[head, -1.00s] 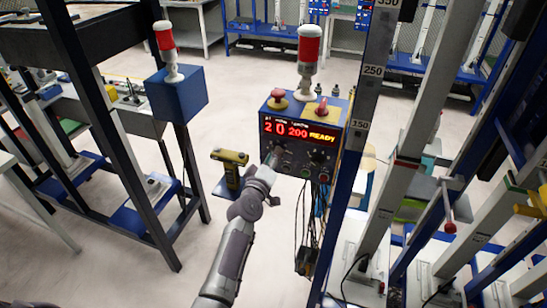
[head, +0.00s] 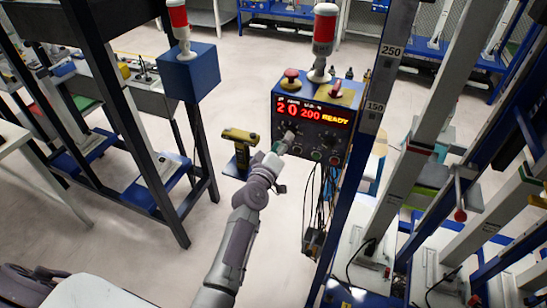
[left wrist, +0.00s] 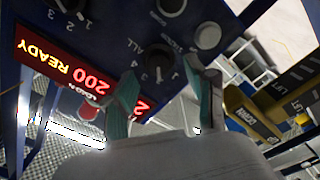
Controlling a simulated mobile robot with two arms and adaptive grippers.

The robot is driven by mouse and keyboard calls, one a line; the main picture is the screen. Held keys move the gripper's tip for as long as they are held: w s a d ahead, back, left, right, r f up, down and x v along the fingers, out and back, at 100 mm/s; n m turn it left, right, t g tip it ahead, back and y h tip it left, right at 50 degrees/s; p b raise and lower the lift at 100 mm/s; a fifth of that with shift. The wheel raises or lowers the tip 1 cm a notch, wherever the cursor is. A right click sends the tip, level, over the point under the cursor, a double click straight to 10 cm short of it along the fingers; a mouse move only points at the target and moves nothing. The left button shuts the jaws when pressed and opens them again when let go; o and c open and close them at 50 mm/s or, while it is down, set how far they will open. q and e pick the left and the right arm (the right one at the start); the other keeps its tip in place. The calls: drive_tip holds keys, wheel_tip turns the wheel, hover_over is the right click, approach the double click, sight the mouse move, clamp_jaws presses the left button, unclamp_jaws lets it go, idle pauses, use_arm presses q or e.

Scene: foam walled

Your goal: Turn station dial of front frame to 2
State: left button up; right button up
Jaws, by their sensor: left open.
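The blue control box (head: 312,122) on the front frame has a red lit display (head: 312,113) reading "2 0 200 READY". My left gripper (head: 286,142) is at the left dial on its face and largely hides that dial in the head view. In the left wrist view, the picture is turned over. There a black dial (left wrist: 158,60), with marks such as 1, 3, 4 and ALL around it, lies between the open fingertips of my left gripper (left wrist: 162,74). I cannot tell whether the fingers touch it. The dial's exact setting is unclear. My right gripper is not in view.
A second dial (head: 328,142) sits to the right on the box. A red button (head: 291,77) and a stack light (head: 324,35) are on top. A yellow and black device (head: 240,150) stands left of the gripper. Cables (head: 317,205) hang below, beside a blue upright.

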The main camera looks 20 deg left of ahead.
use_arm(q)
drive_tip(key=s, duration=0.9)
drive_tip(key=shift+s+a, duration=0.15)
drive_tip(key=shift+s, duration=0.1)
